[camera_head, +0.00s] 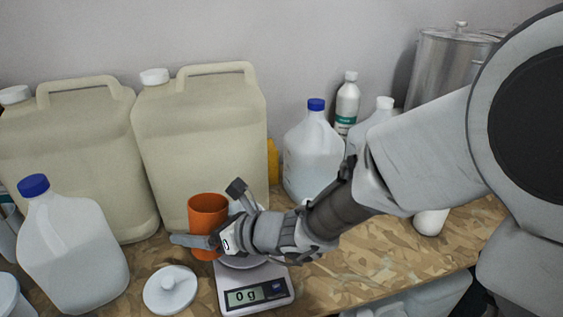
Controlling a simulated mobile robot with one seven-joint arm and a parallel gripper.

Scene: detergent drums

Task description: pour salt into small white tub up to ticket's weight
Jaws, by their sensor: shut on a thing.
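An orange cup (207,207) is upright, held by my gripper (213,214) in the head view. One finger crosses the cup's front and the other rises at its right side. The cup is at the back left of a kitchen scale (275,273), whose display (243,297) reads 0 g. Pale surfaces show around and under my gripper above the scale. My gripper hides most of that area, so I cannot tell the small white tub there. The cup's contents are not clearly visible. No ticket is in view.
A white knobbed lid (170,291) lies left of the scale. A blue-capped jug (72,250) stands at the left, with large beige canisters (200,125) behind. Another blue-capped jug (312,155) stands behind my arm. The patterned worktop (400,262) is clear at the right front.

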